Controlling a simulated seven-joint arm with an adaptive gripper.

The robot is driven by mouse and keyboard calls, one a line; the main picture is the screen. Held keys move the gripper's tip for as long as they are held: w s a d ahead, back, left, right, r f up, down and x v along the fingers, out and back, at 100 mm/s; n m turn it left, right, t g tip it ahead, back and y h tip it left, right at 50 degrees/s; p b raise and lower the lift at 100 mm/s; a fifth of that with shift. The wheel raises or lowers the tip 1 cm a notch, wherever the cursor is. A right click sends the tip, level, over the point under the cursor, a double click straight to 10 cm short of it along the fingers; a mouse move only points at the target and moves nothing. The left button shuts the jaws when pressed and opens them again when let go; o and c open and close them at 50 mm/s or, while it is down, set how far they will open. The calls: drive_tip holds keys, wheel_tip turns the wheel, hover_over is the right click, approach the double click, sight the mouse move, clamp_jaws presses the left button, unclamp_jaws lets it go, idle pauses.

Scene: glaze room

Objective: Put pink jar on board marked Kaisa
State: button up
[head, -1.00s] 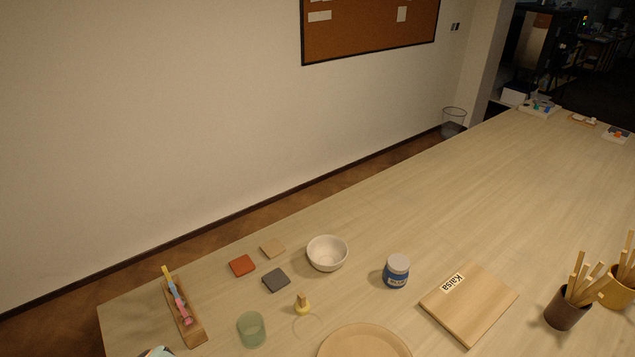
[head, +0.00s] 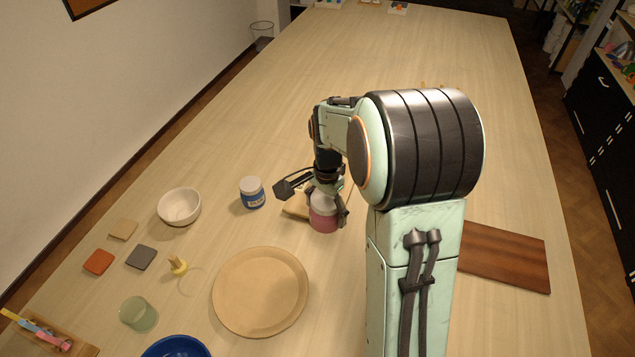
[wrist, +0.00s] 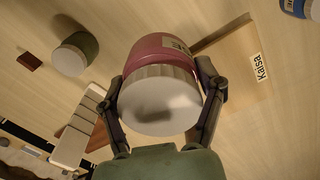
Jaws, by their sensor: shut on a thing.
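The pink jar (head: 323,219) has a pale lid and hangs upright or nearly so in my gripper (wrist: 160,78). In the wrist view the fingers are shut on both sides of the jar (wrist: 163,48), near its lid. The light wooden board (head: 293,207) is mostly hidden behind my arm and the jar in the head view. In the wrist view the board (wrist: 237,98) shows its "Kaisa" label (wrist: 257,67), right of the jar, which covers part of it. I cannot tell the jar's height above the table or board.
A blue jar (head: 252,193) stands left of the board. A round tan plate (head: 260,291) lies in front, with a white bowl (head: 179,207) farther left. A dark wooden board (head: 506,257) lies to the right. The far table is largely clear.

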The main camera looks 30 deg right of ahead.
drive_tip(key=shift+d+f+m, duration=0.2)
drive_tip(key=shift+d+m, duration=0.2)
drive_tip(key=shift+d, duration=0.85)
drive_tip(key=w+d+f, duration=0.1)
drive_tip(key=w+f, duration=0.2)
drive_tip(key=w, duration=0.1)
drive_tip(key=w+d+f, duration=0.2)
drive_tip(key=w+f, duration=0.1)
drive_tip(key=w, duration=0.1)
drive_tip(key=w+d+f, duration=0.1)
drive_tip(key=w+f, duration=0.2)
drive_tip(key=w, duration=0.1)
drive_tip(key=shift+d+f, duration=0.15)
drive_tip(key=shift+d, duration=0.2)
drive_tip(key=shift+w+f, duration=0.15)
drive_tip(key=shift+f, duration=1.55)
drive_tip(key=shift+f, duration=0.1)
drive_tip(key=o, duration=1.2)
